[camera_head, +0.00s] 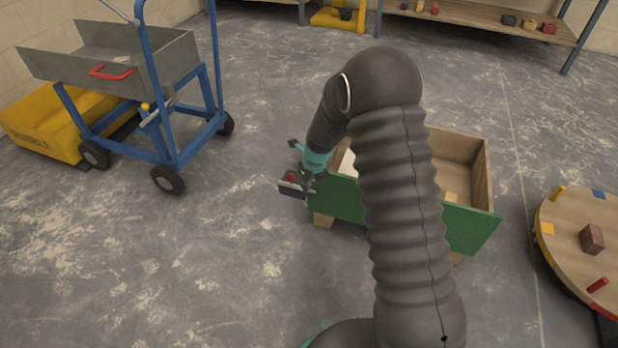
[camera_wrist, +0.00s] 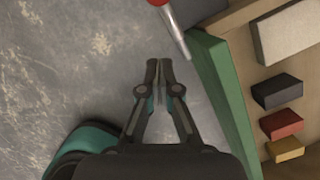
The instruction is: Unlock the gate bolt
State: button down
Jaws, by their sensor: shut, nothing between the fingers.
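A wooden box (camera_head: 478,165) with a green front panel (camera_head: 470,228) stands on the floor, partly hidden by my arm. The green panel also runs down the right of the wrist view (camera_wrist: 222,85). A metal rod with a red end, which looks like the bolt (camera_wrist: 176,27), lies at the panel's edge at the top of the wrist view; its upper end is cut off. A small red part shows by my gripper in the head view. My gripper (camera_wrist: 159,66) is shut and empty, left of the panel and apart from the rod. It also shows at the panel's left end (camera_head: 300,184).
Inside the box lie a pale block (camera_wrist: 287,32), a black block (camera_wrist: 277,91), a red block (camera_wrist: 281,124) and a yellow block (camera_wrist: 285,149). A blue cart (camera_head: 165,148) stands left; a round wooden table (camera_head: 570,215) stands right. The floor left of the box is clear.

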jog(key=shift+w+a+f, duration=0.5)
jog(key=shift+w+a, duration=0.3)
jog(key=shift+w, duration=0.05)
jog(key=shift+w+a+f, duration=0.45)
jog(key=shift+w+a, duration=0.35)
jog(key=shift+w, duration=0.05)
